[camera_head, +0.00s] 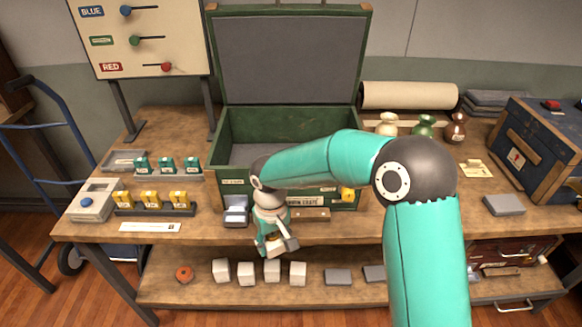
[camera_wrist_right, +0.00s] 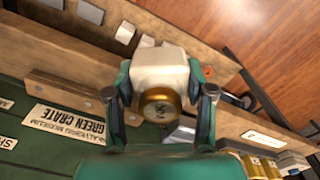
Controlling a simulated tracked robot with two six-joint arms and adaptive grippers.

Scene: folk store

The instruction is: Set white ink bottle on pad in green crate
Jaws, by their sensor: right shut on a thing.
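The white ink bottle (camera_wrist_right: 160,72) has a blocky white body and a gold cap. My right gripper (camera_wrist_right: 160,105) is shut on it, with one finger on each side. In the head view, my right gripper (camera_head: 274,246) hangs in front of the table's front edge, and the bottle is small and partly covered there. The green crate (camera_head: 222,128) stands open on the table behind the gripper, its grey-lined lid raised. A grey pad surface (camera_head: 245,153) shows inside; my arm hides part of the crate's interior. My left gripper is not in view.
White blocks (camera_head: 246,273) and an orange-red disc (camera_head: 184,274) are on the lower shelf. Yellow-labelled items (camera_head: 150,199) and teal ones (camera_head: 167,165) stand left of the crate. Small jars (camera_head: 424,126) and a dark blue chest (camera_head: 540,145) are to its right.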

